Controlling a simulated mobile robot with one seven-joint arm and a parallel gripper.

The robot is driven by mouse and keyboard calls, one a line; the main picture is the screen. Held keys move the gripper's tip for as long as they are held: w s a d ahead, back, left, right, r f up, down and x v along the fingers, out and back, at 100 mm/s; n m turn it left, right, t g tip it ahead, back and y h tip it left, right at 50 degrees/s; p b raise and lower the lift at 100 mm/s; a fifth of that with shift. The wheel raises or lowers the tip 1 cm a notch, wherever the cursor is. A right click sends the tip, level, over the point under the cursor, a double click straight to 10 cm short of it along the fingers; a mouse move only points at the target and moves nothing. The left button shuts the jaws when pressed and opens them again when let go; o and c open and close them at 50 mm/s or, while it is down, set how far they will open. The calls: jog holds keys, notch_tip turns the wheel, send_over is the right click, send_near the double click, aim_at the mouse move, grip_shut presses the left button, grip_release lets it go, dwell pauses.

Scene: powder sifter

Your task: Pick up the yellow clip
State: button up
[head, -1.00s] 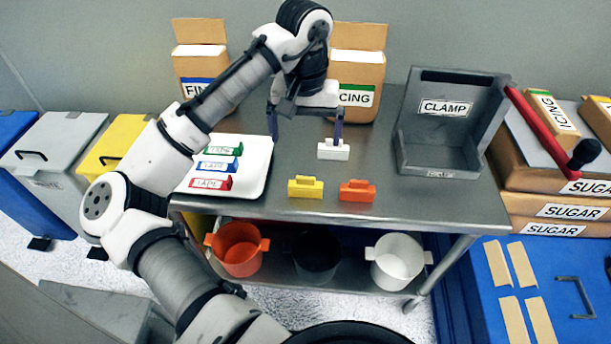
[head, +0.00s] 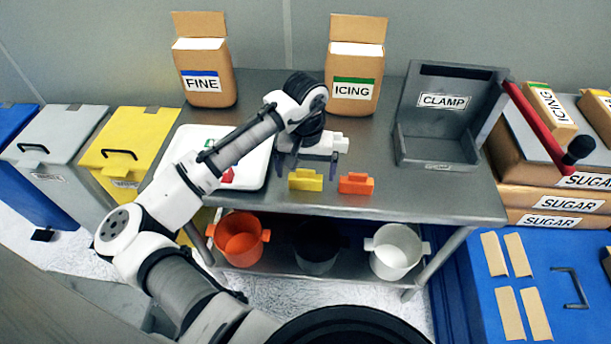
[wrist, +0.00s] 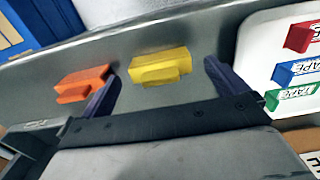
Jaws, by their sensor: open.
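The yellow clip (head: 305,181) lies near the front edge of the metal table, left of the orange clip (head: 356,183). My gripper (head: 306,172) is open and empty, just behind and above the yellow clip. In the wrist view the yellow clip (wrist: 160,67) shows ahead of the gap between my two fingers (wrist: 160,78), and the orange clip (wrist: 84,84) is beside one finger.
A white tray (head: 258,172) with tape pieces is at the left, partly behind my arm. FINE (head: 211,92) and ICING (head: 353,92) bags stand at the back. A grey clamp box (head: 437,148) is at the right. Pots stand on the lower shelf.

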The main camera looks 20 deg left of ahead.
jog(key=shift+f, duration=0.3)
jog(key=c, duration=1.1)
jog(key=shift+o, duration=0.2)
